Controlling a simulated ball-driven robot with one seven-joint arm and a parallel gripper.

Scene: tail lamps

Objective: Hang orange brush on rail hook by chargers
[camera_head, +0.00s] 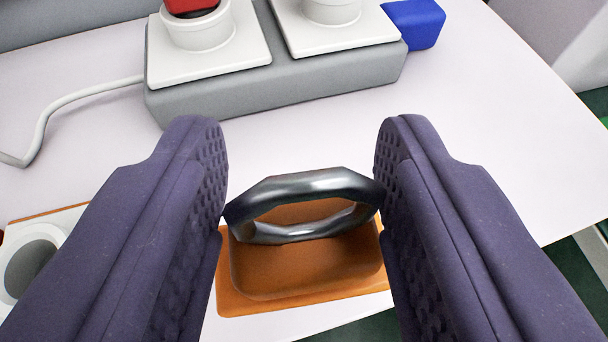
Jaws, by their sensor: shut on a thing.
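My gripper (300,190) has two dark purple padded fingers, one on each side of the picture. They are shut on a shiny dark metal ring (312,184), with its left and right sides against the pads. Directly below and behind the ring is an orange piece (300,297) with rounded corners and a recessed middle. It may be the orange brush, but its bristles are hidden and I cannot tell whether the ring is joined to it. No rail hook can be made out.
A grey block (280,100) with white square sockets stands ahead on the white table (500,130). A blue block (415,24) is at its right end and a white cable (75,97) at its left. A white cup-shaped holder (30,268) is at lower left. The right side of the table is clear.

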